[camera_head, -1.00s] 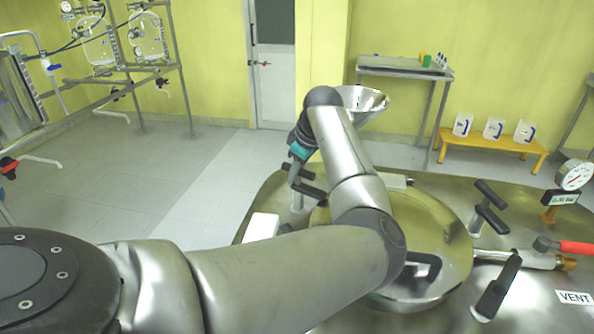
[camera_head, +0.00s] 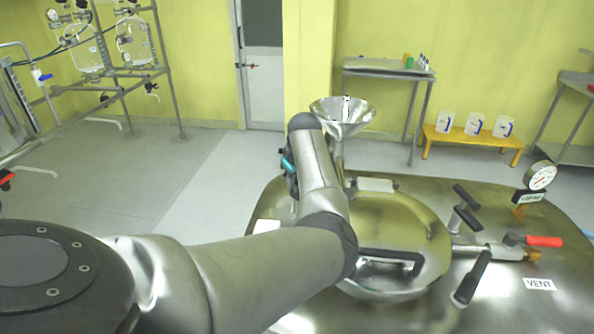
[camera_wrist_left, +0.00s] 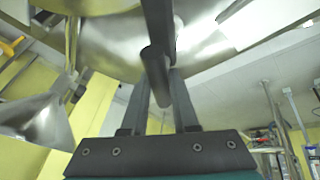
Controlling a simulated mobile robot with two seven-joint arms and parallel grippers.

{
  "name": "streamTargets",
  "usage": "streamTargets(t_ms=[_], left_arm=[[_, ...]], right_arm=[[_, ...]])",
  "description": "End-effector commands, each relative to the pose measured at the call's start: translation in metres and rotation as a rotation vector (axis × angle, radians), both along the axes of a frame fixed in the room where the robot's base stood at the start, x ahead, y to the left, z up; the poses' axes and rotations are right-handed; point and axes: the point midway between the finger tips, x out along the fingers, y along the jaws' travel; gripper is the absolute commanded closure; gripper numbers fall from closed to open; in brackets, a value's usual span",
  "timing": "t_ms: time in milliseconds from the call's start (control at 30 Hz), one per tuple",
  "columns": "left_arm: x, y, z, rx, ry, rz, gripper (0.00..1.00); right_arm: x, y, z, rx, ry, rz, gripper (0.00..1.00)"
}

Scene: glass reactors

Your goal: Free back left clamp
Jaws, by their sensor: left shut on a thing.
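My left gripper (camera_wrist_left: 160,92) is shut on the black bar handle (camera_wrist_left: 156,28) of the back left clamp. The handle runs between its two fingers in the left wrist view. In the head view my left arm reaches to the back left of the round lid (camera_head: 425,233), and its wrist and forearm hide the clamp and the fingertips. The back right clamp (camera_head: 464,208) has a black T-handle and stands right of the lid. The front right clamp (camera_head: 471,279) has a tilted black handle. My right gripper is not in view.
A metal funnel (camera_head: 342,115) stands behind my wrist. A pressure gauge (camera_head: 540,177) and a red-handled valve (camera_head: 543,241) are at the right of the metal vessel top (camera_head: 530,310). A black lid handle (camera_head: 388,260) lies beside my forearm. The floor at the left is open.

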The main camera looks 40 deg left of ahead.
Motion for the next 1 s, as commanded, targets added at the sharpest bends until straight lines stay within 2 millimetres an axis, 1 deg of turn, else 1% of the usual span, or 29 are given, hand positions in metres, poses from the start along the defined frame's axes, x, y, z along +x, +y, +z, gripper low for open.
streamTargets(t_ms=[33,100,300,500,733,1000], left_arm=[[-0.002,-0.001,0.005,-0.007,0.009,-0.040,1.00],[-0.002,0.000,0.006,-0.006,0.010,-0.100,1.00],[-0.002,0.000,0.004,-0.007,0.012,-0.273,1.00],[-0.002,0.000,0.003,-0.007,0.011,-0.459,1.00],[-0.001,0.000,0.000,-0.007,0.011,-0.677,1.00],[0.000,-0.001,-0.003,-0.006,0.008,-0.912,1.00]], right_arm=[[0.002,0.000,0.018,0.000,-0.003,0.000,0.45],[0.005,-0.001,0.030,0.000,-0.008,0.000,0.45],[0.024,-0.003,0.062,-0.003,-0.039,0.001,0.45],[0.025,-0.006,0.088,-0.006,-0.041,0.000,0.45],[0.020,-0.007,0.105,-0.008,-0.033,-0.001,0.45],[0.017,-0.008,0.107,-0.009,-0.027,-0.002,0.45]])
